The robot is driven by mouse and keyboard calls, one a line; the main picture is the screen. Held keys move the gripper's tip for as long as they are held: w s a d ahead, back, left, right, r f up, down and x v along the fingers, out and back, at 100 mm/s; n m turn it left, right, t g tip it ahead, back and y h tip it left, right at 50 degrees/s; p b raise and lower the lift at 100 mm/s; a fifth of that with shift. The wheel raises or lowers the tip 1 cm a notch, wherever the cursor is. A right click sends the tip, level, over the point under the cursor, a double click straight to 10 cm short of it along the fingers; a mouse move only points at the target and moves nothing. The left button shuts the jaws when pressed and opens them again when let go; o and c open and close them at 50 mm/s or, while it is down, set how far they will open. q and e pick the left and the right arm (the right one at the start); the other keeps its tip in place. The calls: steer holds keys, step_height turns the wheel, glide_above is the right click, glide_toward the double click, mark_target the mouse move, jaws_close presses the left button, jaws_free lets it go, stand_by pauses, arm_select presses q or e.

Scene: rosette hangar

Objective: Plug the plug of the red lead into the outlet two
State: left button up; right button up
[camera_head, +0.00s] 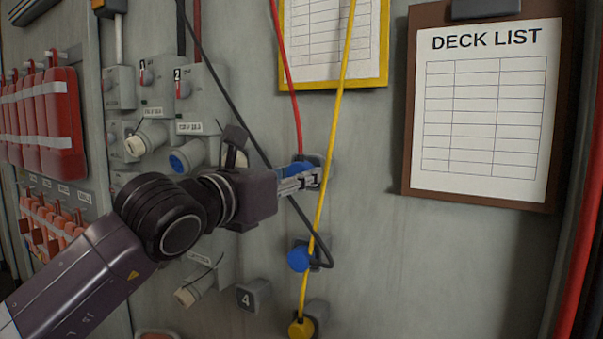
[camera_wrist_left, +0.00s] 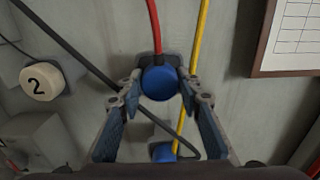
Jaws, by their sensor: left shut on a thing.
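The red lead (camera_head: 288,80) runs down the wall to its blue plug (camera_head: 299,167). My left gripper (camera_head: 308,180) is shut on this plug, with its fingers on both sides of it in the left wrist view (camera_wrist_left: 160,90). The plug is in front of a grey wall holder (camera_head: 322,165); I cannot tell whether it is still seated. Outlet two is the grey box (camera_head: 200,95) marked 2, with a blue round socket face (camera_head: 179,161) below, left of my gripper. In the left wrist view, a cream disc marked 2 (camera_wrist_left: 42,82) shows at left. My right gripper is not in view.
A black lead (camera_head: 228,95) crosses behind my gripper to a lower blue plug (camera_head: 299,258). A yellow lead (camera_head: 335,120) hangs just right of my fingertips, down to a yellow plug (camera_head: 301,327). A clipboard (camera_head: 408,150) hangs at right.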

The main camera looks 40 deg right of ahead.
arm_select(q)
jaws_close()
steer(key=b+v, duration=0.5)
steer(key=v, duration=0.1)
stand_by(0.8)
